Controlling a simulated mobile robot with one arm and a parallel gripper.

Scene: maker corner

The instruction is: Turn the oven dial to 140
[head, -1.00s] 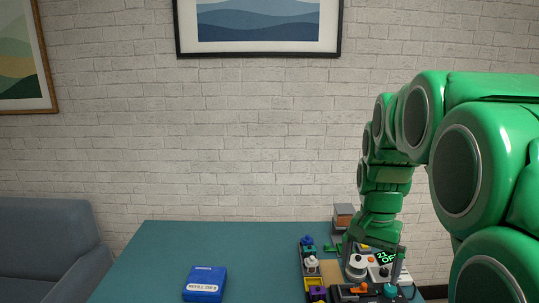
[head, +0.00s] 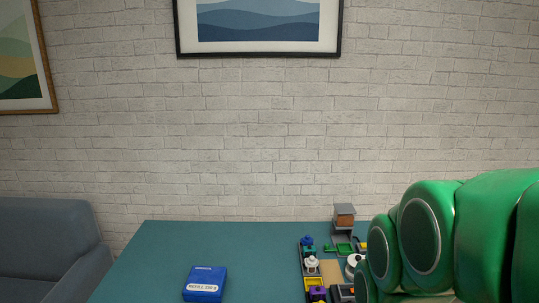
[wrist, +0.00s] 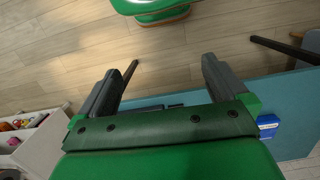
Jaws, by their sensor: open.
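In the head view a white round knob (head: 353,263), which looks like the oven dial, shows at the right of the table. My green arm covers most of the device around it, so its display and the dial's setting cannot be read. My gripper (wrist: 165,78) is open and empty in the wrist view, its two dark fingers apart over the wooden floor. It is not visible in the head view. The dial does not show in the wrist view.
A grey and brown item (head: 343,219) stands at the back. A grey sofa (head: 45,250) is at left. The table's left half is mostly clear.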

